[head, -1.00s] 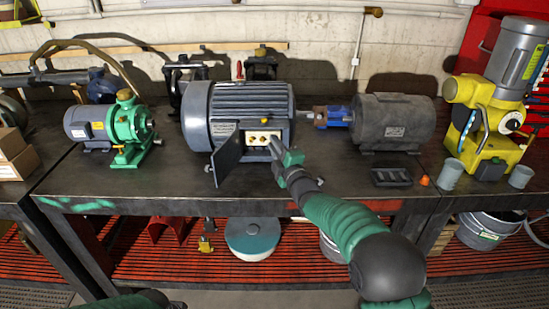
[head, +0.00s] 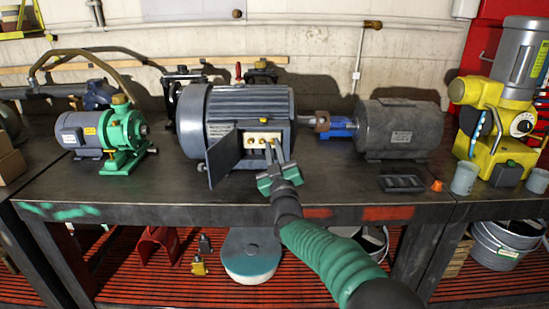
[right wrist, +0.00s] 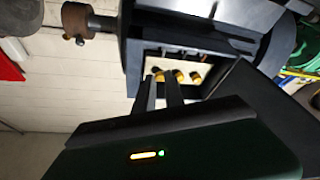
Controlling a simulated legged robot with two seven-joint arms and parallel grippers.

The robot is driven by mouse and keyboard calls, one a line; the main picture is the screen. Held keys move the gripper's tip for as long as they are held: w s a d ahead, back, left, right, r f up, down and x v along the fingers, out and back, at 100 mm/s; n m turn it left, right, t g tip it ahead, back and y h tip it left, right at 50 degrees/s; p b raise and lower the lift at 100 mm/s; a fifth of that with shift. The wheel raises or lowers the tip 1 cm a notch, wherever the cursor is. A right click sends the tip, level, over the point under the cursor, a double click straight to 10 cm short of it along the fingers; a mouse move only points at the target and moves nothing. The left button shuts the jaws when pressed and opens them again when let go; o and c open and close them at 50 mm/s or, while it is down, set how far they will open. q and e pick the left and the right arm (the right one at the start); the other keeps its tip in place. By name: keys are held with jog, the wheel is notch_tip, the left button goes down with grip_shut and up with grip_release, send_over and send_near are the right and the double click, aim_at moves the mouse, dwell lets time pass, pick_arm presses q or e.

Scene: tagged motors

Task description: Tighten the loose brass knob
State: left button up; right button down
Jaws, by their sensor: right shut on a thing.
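The big grey motor (head: 250,103) stands mid-bench with its terminal box door (head: 224,158) swung open to the left. Inside the box, a pale panel (head: 256,146) carries a row of brass knobs; the middle brass knob (head: 263,139) shows there, and it also shows in the right wrist view (right wrist: 179,75). My right gripper (head: 271,148) reaches into the box from the front. In the right wrist view its two narrow fingers (right wrist: 160,82) are shut on the end brass knob (right wrist: 157,73). Its thread and seating are too small to tell. My left gripper is out of view.
A green pump (head: 122,140) stands left, and a dark motor (head: 398,128) stands right with a blue coupling (head: 340,127). The bench front is mostly clear.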

jog(key=m+h, duration=0.1)
jog(key=m, duration=0.1)
jog(key=m+h, duration=0.1)
jog(key=m, duration=0.1)
jog(key=f+m+h+b, duration=0.1)
jog(key=m, duration=0.1)
jog(key=shift+a+m, duration=0.3)
jog(key=shift+a, duration=0.1)
jog(key=m+h, duration=0.2)
jog(key=m, duration=0.1)
jog(key=m+h, duration=0.1)
jog(key=m, duration=0.3)
jog(key=shift+a+r+h+p, duration=0.15)
jog(key=shift+h+p, duration=0.25)
jog(key=c, duration=1.7)
grip_release()
jog(key=shift+r, duration=0.2)
